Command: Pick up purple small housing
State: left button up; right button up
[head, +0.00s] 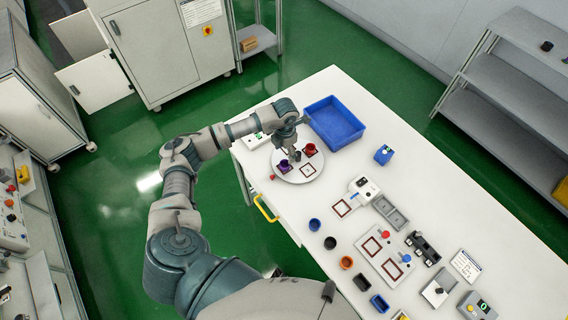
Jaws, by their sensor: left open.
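A small purple housing (284,167) sits on the left part of a white round plate (303,178) near the table's far left corner. A red housing (310,150) stands on the same plate, to the right of the purple one. My left gripper (294,156) is open and points down over the plate, between the purple and red housings. It is close to the purple housing; I cannot tell whether they touch. The gripper's fingers are small and partly hidden by the wrist. My right gripper is out of view.
A blue bin (335,123) stands right behind the plate, with a blue block (383,154) to its right. The white table (440,205) holds several small cups, fixtures and control boxes towards the front right. A yellow handle (265,208) is on the table's left edge.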

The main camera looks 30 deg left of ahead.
aim_at(286, 162)
pick_arm(q)
jog(key=shift+s+d+f, duration=0.25)
jog(key=shift+s+f, duration=0.1)
jog(key=shift+f, duration=0.05)
jog(key=f, duration=0.2)
jog(key=f+p, duration=0.1)
jog(key=f, duration=0.1)
jog(key=shift+s+d+f, duration=0.15)
jog(key=shift+d+f, duration=0.05)
jog(key=shift+f, duration=0.1)
jog(key=shift+a, duration=0.2)
jog(key=shift+c, duration=0.5)
jog(key=shift+a, duration=0.15)
jog(key=c, duration=0.4)
jog(key=shift+s, duration=0.1)
jog(key=c, duration=0.4)
